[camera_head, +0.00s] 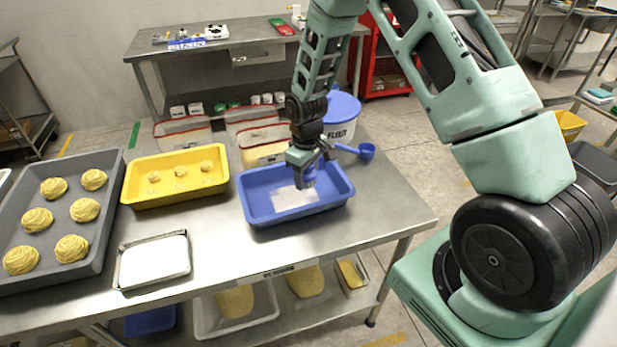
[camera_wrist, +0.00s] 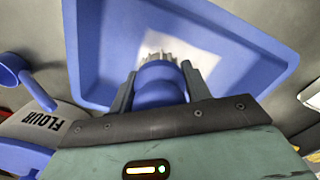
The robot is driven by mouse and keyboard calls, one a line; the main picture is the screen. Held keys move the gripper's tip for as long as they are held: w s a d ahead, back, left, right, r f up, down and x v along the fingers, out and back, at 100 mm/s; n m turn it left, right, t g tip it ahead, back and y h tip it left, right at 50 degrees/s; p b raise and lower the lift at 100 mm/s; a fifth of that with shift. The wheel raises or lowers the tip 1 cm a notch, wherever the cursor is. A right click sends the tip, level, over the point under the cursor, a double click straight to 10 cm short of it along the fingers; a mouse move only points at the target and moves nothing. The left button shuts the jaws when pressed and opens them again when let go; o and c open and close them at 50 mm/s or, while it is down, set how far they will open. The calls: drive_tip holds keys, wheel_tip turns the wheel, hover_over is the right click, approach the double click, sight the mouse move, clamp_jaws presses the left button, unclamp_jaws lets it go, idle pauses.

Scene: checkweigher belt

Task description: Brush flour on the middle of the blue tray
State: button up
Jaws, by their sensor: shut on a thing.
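The blue tray (camera_head: 262,215) lies on the steel table. A white patch, which looks like flour (camera_head: 293,197), covers the middle of its floor; it also shows in the wrist view (camera_wrist: 201,47). My gripper (camera_head: 306,168) is over the tray, shut on a blue-handled brush (camera_wrist: 160,85). The brush's pale bristles (camera_wrist: 158,56) point down at the patch in the wrist view. I cannot tell whether the bristles touch the tray floor. A blue-lidded flour tub (camera_head: 341,128) stands behind the tray, with a blue scoop (camera_head: 366,151) at its right.
A yellow tray (camera_head: 130,190) with several small dough pieces, a grey tray (camera_head: 108,240) with several yellow swirled buns and a small metal tray (camera_head: 122,272) of white powder stand to the left. Clear lidded containers (camera_head: 184,133) stand behind. The table right of the blue tray is clear.

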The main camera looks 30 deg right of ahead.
drive_tip(key=shift+r+p, duration=0.75)
drive_tip(key=shift+r, duration=0.65)
